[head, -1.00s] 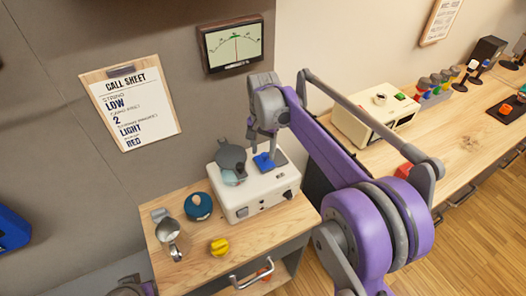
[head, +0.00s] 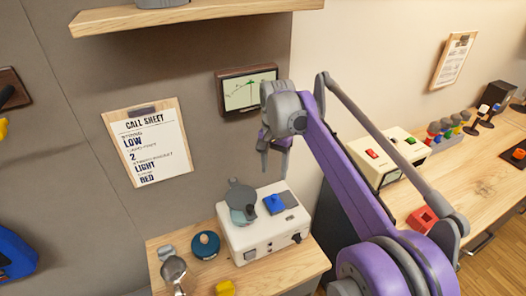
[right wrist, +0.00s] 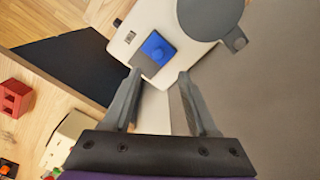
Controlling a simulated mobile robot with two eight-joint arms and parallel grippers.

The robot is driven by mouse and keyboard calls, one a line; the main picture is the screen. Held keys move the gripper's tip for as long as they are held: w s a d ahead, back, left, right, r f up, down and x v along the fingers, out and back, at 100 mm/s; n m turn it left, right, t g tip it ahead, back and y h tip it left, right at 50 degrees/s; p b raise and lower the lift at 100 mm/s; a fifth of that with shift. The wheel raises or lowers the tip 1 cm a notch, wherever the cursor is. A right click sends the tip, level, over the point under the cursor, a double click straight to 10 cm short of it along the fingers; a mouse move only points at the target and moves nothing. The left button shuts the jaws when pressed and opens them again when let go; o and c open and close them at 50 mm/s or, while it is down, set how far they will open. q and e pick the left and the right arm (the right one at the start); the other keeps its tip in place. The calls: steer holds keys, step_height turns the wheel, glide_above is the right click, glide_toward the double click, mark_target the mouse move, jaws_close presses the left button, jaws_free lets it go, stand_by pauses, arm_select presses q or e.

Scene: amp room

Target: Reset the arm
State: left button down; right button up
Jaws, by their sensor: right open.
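My right gripper (head: 274,168) is open and empty. It hangs in the air above the white box (head: 262,240), pointing down. My left gripper is not in view.
A small wooden table (head: 299,263) holds the box, a blue round item (head: 206,245), a metal scoop (head: 174,270) and a yellow piece (head: 225,288). A call sheet (head: 149,147) and a dial screen (head: 247,92) hang behind. A long bench (head: 470,190) stands right.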

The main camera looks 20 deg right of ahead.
steer(key=s+a+f+n+t, duration=0.1)
steer(key=s+f+n+t, duration=0.1)
steer(key=s, duration=0.6)
steer(key=s+f+n+t, duration=0.1)
steer(key=s+f+n, duration=0.3)
steer(key=s+f, duration=0.3)
steer(key=s+a+f+n+t, duration=0.1)
steer(key=s+f, duration=0.4)
steer(key=s, duration=0.5)
steer(key=shift+s+a+f+n+t, duration=0.15)
steer(key=shift+a+n+t, duration=0.15)
steer(key=shift+n+t, duration=0.65)
